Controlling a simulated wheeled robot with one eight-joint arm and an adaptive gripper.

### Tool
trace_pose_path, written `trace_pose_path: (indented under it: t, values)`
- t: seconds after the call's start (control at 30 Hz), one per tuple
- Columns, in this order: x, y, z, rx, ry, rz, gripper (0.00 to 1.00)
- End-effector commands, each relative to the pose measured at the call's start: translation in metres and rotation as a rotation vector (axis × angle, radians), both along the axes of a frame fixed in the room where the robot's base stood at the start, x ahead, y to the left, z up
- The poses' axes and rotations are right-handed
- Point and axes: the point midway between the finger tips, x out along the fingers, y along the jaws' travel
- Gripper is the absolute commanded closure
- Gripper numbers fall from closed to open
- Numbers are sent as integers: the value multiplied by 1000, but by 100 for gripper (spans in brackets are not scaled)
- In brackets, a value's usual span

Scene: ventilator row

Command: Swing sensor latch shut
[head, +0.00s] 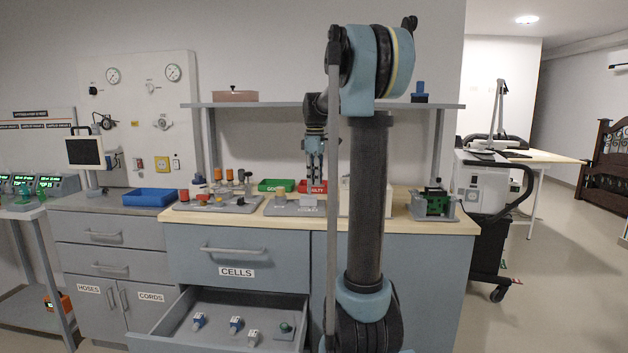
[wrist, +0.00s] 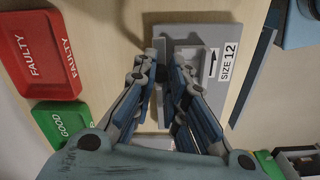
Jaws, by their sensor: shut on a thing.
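My gripper (wrist: 168,66) points down at a grey fixture (wrist: 192,31) on the wooden bench top in the wrist view. The fingers are shut on a narrow light grey piece (wrist: 160,48) at the fixture's left side, which looks like the sensor latch. The fingers hide most of it, so its angle cannot be told.
A red "FAULTY" tray (wrist: 40,55) and a green "GOOD" tray (wrist: 60,122) lie left of the gripper in the wrist view. A board with several fittings (head: 215,203) stands left on the bench. A shelf (head: 270,105) runs above.

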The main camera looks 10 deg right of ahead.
Motion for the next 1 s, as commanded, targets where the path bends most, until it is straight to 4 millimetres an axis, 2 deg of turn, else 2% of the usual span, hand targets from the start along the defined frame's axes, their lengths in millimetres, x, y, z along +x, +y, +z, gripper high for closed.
trace_pose_path:
  t: [0.37,1.0]
  values:
    - [-1,1,0,-1,-2,-116,100]
    - [-11,8,1,-1,-2,-693,100]
